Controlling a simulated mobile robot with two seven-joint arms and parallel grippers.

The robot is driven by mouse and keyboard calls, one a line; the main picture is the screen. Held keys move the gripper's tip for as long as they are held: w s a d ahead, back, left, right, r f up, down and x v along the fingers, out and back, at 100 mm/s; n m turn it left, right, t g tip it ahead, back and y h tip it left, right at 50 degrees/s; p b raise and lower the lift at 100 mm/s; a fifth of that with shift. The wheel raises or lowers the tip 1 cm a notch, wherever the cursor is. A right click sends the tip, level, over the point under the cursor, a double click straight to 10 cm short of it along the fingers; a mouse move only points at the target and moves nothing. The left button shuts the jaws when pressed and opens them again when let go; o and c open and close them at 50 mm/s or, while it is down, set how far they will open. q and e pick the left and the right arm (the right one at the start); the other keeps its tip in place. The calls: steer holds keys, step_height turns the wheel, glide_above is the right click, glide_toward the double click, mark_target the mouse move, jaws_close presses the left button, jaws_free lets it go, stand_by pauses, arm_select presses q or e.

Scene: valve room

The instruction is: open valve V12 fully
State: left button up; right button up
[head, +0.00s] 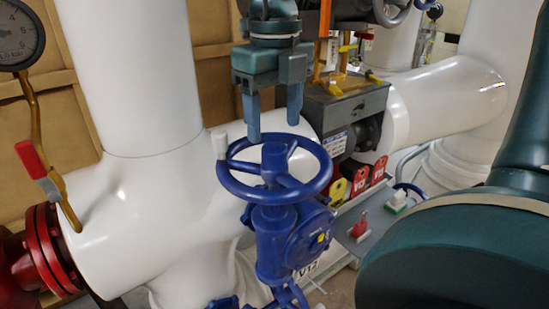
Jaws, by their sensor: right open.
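The blue valve has a round handwheel (318,187) with spokes, a blue hub and a pale upright handle knob (219,146) on its left rim. A white label (308,268) low on the valve appears to read V12. My right gripper (273,130) is teal and points down at the far side of the wheel. Its two fingers are apart with nothing between them. The left finger's tip overlaps the far rim in the picture; I cannot tell whether it touches. The stem's opening position cannot be read. My left gripper is not in view.
Large white pipes (125,80) stand left and right. A pressure gauge (17,38) and a red-handled lever (38,170) are at the left. My teal arm fills the right edge.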

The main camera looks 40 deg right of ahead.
steer(key=m+b, duration=0.1)
steer(key=m, duration=0.3)
steer(key=shift+f, duration=0.15)
steer(key=m+b, duration=0.1)
steer(key=m, duration=1.3)
steer(key=shift+m, duration=0.4)
